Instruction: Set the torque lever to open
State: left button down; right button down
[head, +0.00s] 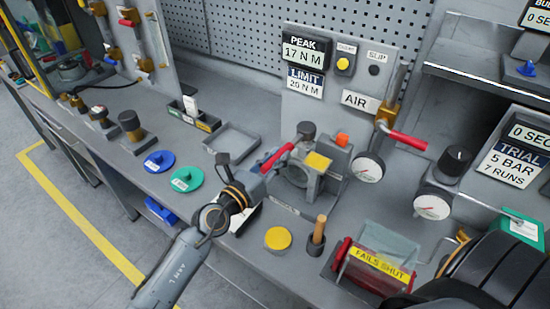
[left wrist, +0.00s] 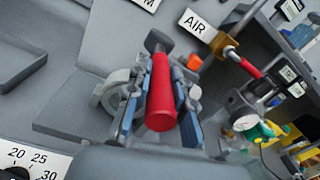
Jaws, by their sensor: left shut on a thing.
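The torque lever has a red handle (head: 279,156) and sits on a grey valve actuator (head: 302,175) in the middle of the bench. My left gripper (head: 262,172) reaches in from the lower left and is shut on the red handle. In the left wrist view the handle (left wrist: 162,98) points towards the camera, between the two blue-padded fingers (left wrist: 160,100). The lever's dark hub shows beyond it. The fingers partly hide the actuator body there.
A gauge (head: 368,168) and a second red-handled valve (head: 407,139) under the AIR sign stand to the right. A yellow disc (head: 278,238), a wooden-handled tool (head: 318,232) and the FAILS SHUT unit (head: 378,268) lie in front. An empty grey tray (head: 231,141) is behind left.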

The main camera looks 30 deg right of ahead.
pick_arm(q)
jog(key=shift+r, duration=0.1)
jog(key=c, duration=1.2)
grip_release()
jog(key=shift+d, duration=0.1)
jog(key=shift+o, duration=0.2)
jog(key=shift+a, duration=0.45)
jog(key=v, duration=1.1)
jog(key=shift+s, duration=0.2)
